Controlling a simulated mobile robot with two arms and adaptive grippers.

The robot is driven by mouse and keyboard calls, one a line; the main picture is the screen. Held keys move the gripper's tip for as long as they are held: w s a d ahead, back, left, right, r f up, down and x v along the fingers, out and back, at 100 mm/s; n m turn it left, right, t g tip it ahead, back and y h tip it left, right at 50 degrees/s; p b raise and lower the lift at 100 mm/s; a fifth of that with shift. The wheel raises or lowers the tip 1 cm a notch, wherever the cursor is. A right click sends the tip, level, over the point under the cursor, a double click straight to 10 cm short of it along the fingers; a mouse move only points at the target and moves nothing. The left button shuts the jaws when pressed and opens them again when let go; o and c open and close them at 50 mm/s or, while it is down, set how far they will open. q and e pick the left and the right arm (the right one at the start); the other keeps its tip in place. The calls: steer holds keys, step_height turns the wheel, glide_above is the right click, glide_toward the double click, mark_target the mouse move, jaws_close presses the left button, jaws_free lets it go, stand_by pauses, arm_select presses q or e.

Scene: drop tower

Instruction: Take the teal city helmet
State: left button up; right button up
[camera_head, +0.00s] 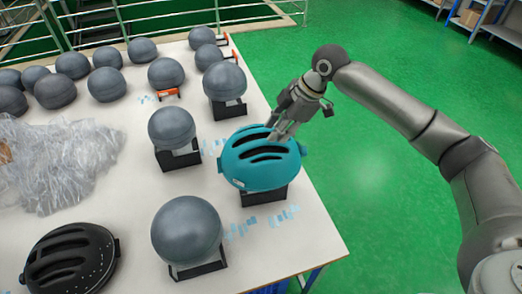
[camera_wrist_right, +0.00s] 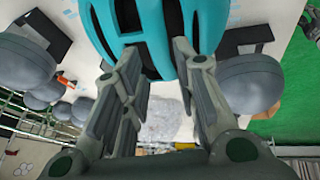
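The teal helmet (camera_head: 262,160) sits on a dark stand (camera_head: 264,194) near the right edge of the table. Its shell has long dark vents. My right gripper (camera_head: 279,133) is over the helmet's upper right part, pointing down at it. In the right wrist view, the teal helmet (camera_wrist_right: 150,22) fills the top middle. The right gripper's fingers (camera_wrist_right: 155,52) are spread apart, with part of the teal shell between and behind their tips. Firm contact on both sides cannot be made out. My left gripper is in neither view.
Several grey balls on dark stands, such as this near grey ball (camera_head: 187,229), surround the helmet. A black helmet (camera_head: 70,260) and clear plastic wrap (camera_head: 62,160) lie on the left of the white table (camera_head: 310,238). The green floor (camera_head: 370,190) is open on the right.

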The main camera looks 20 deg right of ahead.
steer(key=shift+w+a+f+p, duration=0.1)
steer(key=shift+a+f+p, duration=0.05)
steer(key=shift+f+p, duration=0.2)
steer(key=p+x, duration=0.1)
steer(key=x, duration=0.2)
steer(key=shift+f, duration=0.35)
steer(key=shift+w+f, duration=0.2)
steer(key=shift+f, duration=0.15)
steer(key=shift+c, duration=0.3)
jaws_close()
steer(key=shift+r, duration=0.1)
